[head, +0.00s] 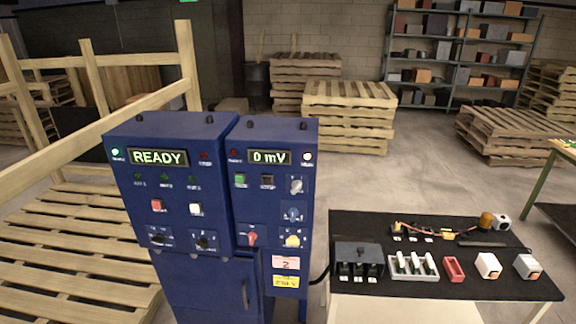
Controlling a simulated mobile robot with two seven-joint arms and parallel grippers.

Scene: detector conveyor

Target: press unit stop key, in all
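A blue control cabinet (180,262) stands left of centre with two upper panels. The left panel's display (158,157) reads READY, with a lit green lamp (117,153) beside it. Below are a red key (156,205) and a white key (195,208). The right panel's display (269,157) reads 0 mV, with a lit white lamp (307,157) beside it. Below are a green key (240,180) and a dark key (267,181). The key labels are too small to read surely, so I cannot tell which is the unit stop key. Neither gripper is in view.
A black-topped table (460,288) with small parts stands at right. Pallets (348,115) and a shelf rack (462,50) stand behind. Open floor lies between.

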